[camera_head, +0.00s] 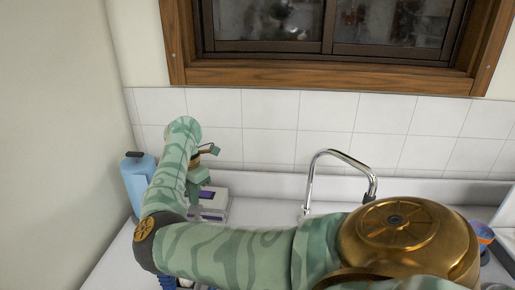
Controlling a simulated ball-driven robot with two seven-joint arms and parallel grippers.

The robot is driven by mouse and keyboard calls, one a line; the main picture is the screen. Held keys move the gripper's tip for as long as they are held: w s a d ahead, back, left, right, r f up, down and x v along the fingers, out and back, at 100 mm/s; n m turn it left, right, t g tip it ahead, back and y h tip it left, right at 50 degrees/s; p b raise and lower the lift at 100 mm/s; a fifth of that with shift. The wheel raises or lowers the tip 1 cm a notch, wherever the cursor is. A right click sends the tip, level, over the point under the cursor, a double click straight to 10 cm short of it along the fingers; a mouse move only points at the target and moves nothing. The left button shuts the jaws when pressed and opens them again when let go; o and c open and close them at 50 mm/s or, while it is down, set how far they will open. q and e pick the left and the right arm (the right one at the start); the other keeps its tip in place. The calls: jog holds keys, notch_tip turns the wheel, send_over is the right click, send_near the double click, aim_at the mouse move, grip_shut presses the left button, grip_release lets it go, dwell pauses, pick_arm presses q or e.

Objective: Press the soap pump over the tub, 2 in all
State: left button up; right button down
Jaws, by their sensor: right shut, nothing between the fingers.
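A blue bottle (138,182) with a dark top stands upright at the left end of the counter, by the side wall; it looks like the soap pump. My right arm reaches across from the lower right and hides part of its right side. My right gripper (202,176) is shut and empty, to the right of the bottle and above a clear box with a purple patch (208,195). The fingertips are small and partly hidden by my arm. I cannot make out the tub for certain; my arm covers much of the counter. My left gripper is not in view.
A chrome tap (343,155) rises at the middle of the counter, close behind my right arm. A small blue and orange container (482,232) stands at the right. Something blue (167,282) shows below my elbow. The tiled wall (270,127) bounds the back.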

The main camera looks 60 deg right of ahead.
jog(key=shift+f+b, duration=1.15)
jog(key=shift+f, duration=0.35)
jog(key=shift+r, duration=0.1)
jog(key=shift+r+p, duration=1.2)
jog(key=shift+r, duration=0.25)
notch_tip(320, 180, up, 6)
jog(key=p, duration=0.4)
jog(key=shift+p, duration=0.3)
